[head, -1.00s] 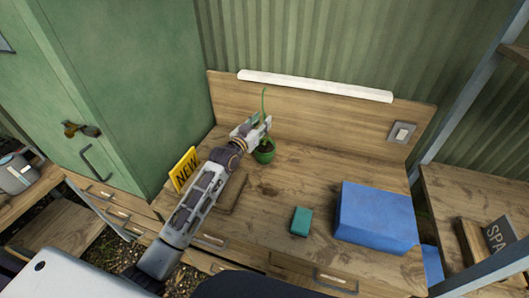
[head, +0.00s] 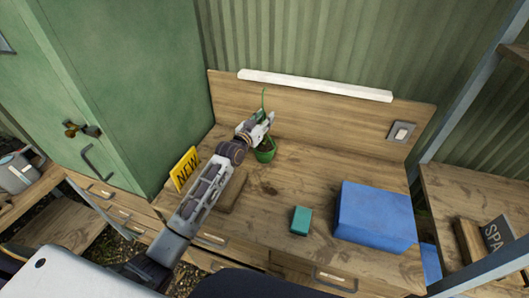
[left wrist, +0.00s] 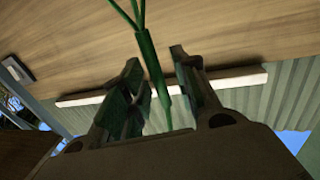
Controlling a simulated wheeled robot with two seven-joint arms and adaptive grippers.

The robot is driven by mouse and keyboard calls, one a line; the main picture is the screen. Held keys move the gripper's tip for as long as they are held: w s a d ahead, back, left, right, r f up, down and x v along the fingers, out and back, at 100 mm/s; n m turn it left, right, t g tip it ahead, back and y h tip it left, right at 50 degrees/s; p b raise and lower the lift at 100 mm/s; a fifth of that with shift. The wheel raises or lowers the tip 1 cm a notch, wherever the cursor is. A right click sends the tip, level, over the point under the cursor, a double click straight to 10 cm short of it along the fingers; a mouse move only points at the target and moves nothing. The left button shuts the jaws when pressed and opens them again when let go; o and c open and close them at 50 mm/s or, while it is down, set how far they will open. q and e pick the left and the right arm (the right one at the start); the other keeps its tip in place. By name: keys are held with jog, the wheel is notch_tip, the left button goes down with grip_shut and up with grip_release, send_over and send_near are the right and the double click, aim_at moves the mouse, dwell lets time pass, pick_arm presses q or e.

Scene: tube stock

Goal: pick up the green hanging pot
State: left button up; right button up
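The green hanging pot (head: 265,155) stands upright on the wooden bench, near the back board. Its thin green hanger (head: 263,98) rises above it to a hook. My left gripper (head: 263,124) is just above the pot, at the hanger, and hides part of it. In the left wrist view the hanger (left wrist: 151,62) runs between the two fingers of my left gripper (left wrist: 157,75). The fingers are apart, with gaps beside the hanger. My right gripper is not in view.
A yellow "NEW" sign (head: 186,169) and a brown flat block (head: 233,192) are near my left arm. A small teal box (head: 301,220) and a large blue box (head: 375,216) stand to the right. A green cabinet (head: 130,100) rises at left. The bench's back right is clear.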

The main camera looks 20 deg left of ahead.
pick_arm(q)
grip_shut()
jog(key=shift+r, duration=0.15)
jog(key=shift+r+b, duration=0.55)
jog(key=shift+r, duration=4.4)
